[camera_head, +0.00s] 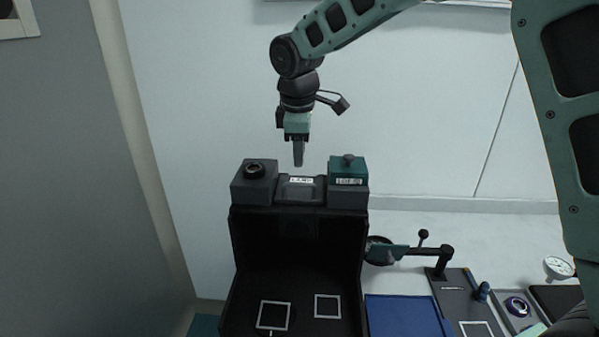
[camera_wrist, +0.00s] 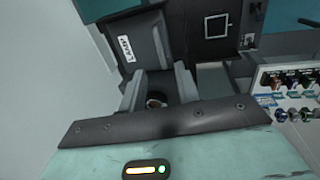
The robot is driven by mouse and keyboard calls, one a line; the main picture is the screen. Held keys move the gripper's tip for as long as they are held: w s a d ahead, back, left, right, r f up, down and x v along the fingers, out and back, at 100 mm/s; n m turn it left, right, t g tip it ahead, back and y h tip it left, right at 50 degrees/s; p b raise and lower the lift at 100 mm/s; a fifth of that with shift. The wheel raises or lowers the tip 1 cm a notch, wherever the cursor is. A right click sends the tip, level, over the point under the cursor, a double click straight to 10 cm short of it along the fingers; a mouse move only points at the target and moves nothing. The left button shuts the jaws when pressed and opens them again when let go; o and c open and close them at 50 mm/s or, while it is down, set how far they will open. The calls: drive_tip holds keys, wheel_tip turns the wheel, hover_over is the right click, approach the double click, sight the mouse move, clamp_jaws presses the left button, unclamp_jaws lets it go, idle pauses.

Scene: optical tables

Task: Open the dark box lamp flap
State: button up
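The dark box (camera_head: 297,245) stands in the lower middle of the head view, with its black inside facing me. The lamp flap (camera_head: 300,193) is a grey panel with a white LAMP label, set between two blocks on top of the box. It looks closed. The labelled grey panel also shows in the wrist view (camera_wrist: 149,40). My gripper (camera_head: 298,163) points down just above the flap, apart from it. In the wrist view the two grey fingers (camera_wrist: 160,80) stand apart with nothing held between them. A small dark round thing shows beyond the gap, unclear.
A grey block with a black knob (camera_head: 254,173) is left of the flap, a green block with a knob (camera_head: 348,171) right of it. A blue tray (camera_head: 403,316) and a handled fixture (camera_head: 432,252) lie right of the box. The wall (camera_head: 430,130) is behind.

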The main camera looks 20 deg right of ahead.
sight(299, 186)
drive_tip(key=f, duration=0.2)
drive_tip(key=w+f+p, duration=0.1)
drive_tip(key=f, duration=0.5)
drive_tip(key=shift+w+d+p, duration=0.2)
drive_tip(key=shift+d+p, duration=0.05)
drive_tip(key=shift+p, duration=0.1)
drive_tip(key=shift+r, duration=0.1)
clamp_jaws()
